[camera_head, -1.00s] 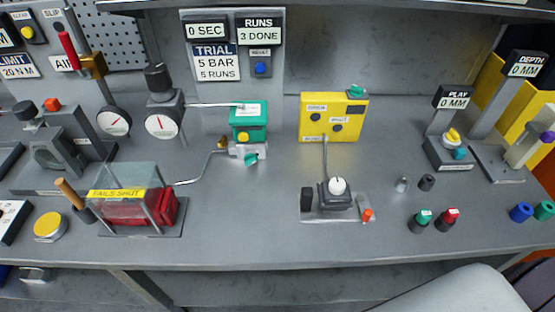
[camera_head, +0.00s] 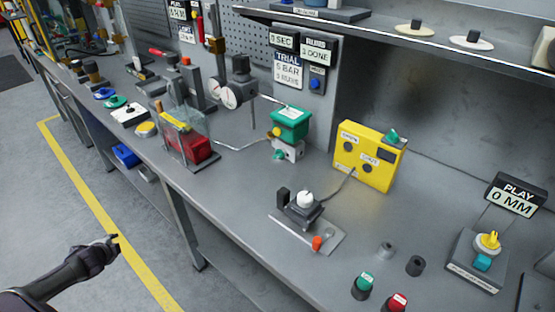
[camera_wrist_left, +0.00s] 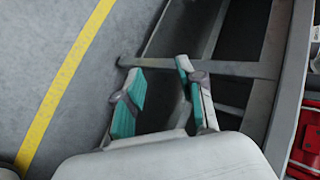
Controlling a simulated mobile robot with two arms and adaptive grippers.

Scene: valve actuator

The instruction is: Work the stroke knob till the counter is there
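No label legibly reads "stroke", so I cannot tell which knob it names. Candidates are the white round knob (camera_head: 304,199) on a dark block on a bench plate, and the yellow knob (camera_head: 489,240) beside the PLAY display (camera_head: 516,198), which reads 0 MM. The RUNS counter (camera_head: 316,50) on the back panel seems to read 3 DONE. The TRIAL card (camera_head: 287,71) hangs beside it. My left gripper (camera_head: 112,243) is over the floor left of the bench, far from the knobs. In the left wrist view its teal-padded fingers (camera_wrist_left: 160,98) are apart and empty. My right gripper is not in view.
A green actuator (camera_head: 290,123) and a yellow box (camera_head: 367,157) stand on the bench. A shielded red unit (camera_head: 190,145) stands left of them. Green (camera_head: 364,284) and red (camera_head: 397,302) capped parts sit near the front edge.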

